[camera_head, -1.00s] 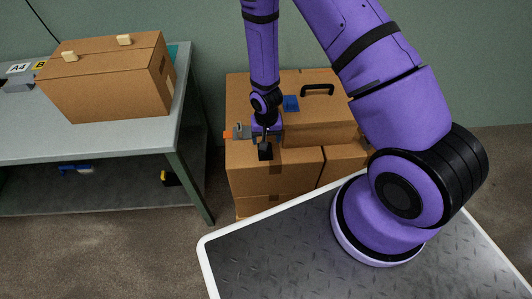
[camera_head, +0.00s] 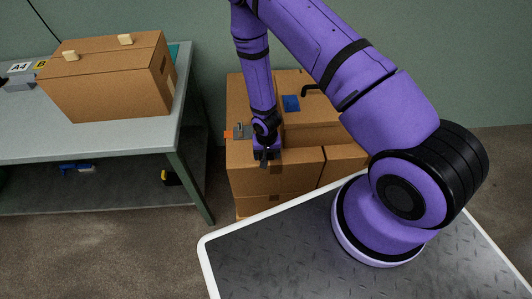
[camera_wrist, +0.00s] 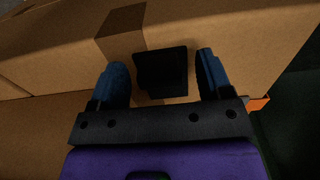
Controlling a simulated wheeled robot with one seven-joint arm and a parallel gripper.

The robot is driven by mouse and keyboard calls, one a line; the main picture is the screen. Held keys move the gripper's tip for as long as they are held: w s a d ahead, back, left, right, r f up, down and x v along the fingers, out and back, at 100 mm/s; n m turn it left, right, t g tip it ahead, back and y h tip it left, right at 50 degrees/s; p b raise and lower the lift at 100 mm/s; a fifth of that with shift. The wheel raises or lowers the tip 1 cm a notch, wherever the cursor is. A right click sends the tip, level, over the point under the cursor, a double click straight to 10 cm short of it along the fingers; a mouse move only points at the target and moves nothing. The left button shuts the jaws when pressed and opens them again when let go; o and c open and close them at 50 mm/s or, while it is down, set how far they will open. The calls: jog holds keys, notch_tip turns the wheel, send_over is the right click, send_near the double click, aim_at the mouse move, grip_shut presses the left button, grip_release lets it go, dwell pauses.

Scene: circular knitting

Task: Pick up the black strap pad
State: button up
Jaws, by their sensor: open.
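The black strap pad (camera_wrist: 162,72) is a small dark square piece against the cardboard in the wrist view. In the head view my gripper (camera_head: 265,156) is low at the front edge of the stacked cardboard boxes (camera_head: 295,170), and I cannot clearly tell the pad from the gripper there.
A black handle (camera_head: 310,90) and a blue patch (camera_head: 291,103) are on the boxes behind. An orange-tipped grey item (camera_head: 238,131) is just left of my gripper. A grey table (camera_head: 120,142) with a large carton (camera_head: 110,80) stands to the left.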

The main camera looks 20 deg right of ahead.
jog(key=c, duration=1)
jog(key=shift+r, duration=0.1)
